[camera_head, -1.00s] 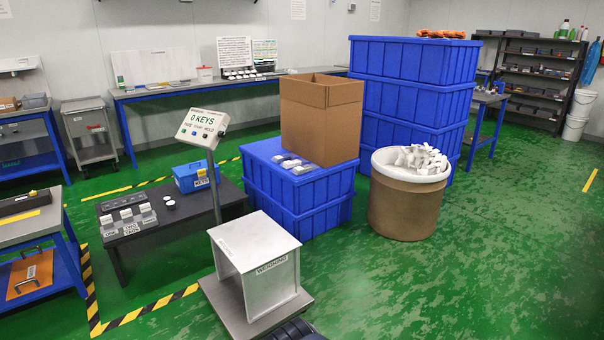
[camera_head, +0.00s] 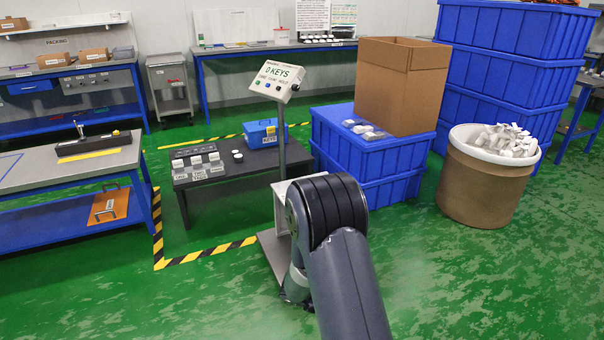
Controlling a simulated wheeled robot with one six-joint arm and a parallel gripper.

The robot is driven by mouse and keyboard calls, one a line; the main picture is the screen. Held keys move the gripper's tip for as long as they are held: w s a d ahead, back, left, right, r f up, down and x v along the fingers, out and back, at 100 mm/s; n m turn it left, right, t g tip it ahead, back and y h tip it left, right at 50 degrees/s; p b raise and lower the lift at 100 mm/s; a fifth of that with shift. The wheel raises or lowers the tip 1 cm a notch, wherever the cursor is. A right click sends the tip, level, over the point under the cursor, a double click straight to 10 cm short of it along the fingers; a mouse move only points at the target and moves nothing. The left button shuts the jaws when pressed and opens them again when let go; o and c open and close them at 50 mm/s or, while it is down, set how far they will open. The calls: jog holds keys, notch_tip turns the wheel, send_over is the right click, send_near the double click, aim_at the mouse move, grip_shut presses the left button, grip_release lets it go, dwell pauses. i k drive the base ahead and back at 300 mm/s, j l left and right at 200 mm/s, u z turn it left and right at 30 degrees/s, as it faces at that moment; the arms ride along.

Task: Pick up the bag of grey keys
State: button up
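Small clear bags (camera_head: 363,129) with pale grey or white contents lie in a row on the front of the blue crate stack (camera_head: 370,160). They are too small to tell which holds grey keys. My gripper cannot be made out; the arm's far part drops behind the joint. The display (camera_head: 278,78) on its post reads 0 KEYS.
A tall cardboard box (camera_head: 395,85) stands behind the bags. A cardboard drum (camera_head: 485,185) with white pieces stands right. A low black table (camera_head: 235,172) holds small blocks and a blue box (camera_head: 263,133). A workbench (camera_head: 70,170) is left. Green floor at lower right is clear.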

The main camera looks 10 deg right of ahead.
aim_at(376, 135)
jog(key=i+l+z, duration=0.25)
jog(key=z, duration=0.25)
jog(key=i+l+z, duration=0.1)
jog(key=i+z, duration=0.25)
jog(key=z, duration=0.15)
jog(key=i+z, duration=0.35)
jog(key=z, duration=0.15)
jog(key=i+l+z, duration=0.3)
jog(key=i, duration=0.4)
jog(key=i+j+z, duration=0.1)
jog(key=i+z, duration=0.2)
jog(key=i, duration=0.35)
jog(key=i+j+u, duration=0.15)
jog(key=i+u, duration=0.15)
jog(key=u, duration=0.15)
jog(key=i+u, duration=0.3)
jog(key=u, duration=0.15)
jog(key=i+u, duration=0.4)
jog(key=i+l+u, duration=0.2)
jog(key=u, duration=0.25)
jog(key=i+u, duration=0.7)
jog(key=u, duration=0.15)
jog(key=i+l+u, duration=0.2)
jog(key=i+u, duration=0.25)
jog(key=i+l+u, duration=0.2)
jog(key=u, duration=0.2)
jog(key=l, duration=0.1)
